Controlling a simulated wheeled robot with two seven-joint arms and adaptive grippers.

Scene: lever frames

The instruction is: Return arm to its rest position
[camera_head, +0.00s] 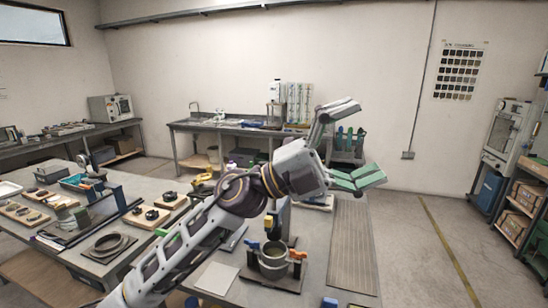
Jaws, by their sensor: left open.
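My left arm (185,243) reaches in from the lower left and crosses the picture to the middle. Its gripper (352,142) is open and empty, raised above the far part of the workbench. One finger points up and to the right, and the other, with green pads, points right. A gap shows between them, with a distant rack behind it. The gripper appears apart from the things on the bench. My right gripper is out of view.
Below the arm, the workbench holds a metal pot-like part (273,256) with orange and blue pieces, and a ribbed grey mat (351,245). A left table carries a coiled ring (108,245) and wooden boards. Shelves with boxes (525,195) stand right. Floor between is clear.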

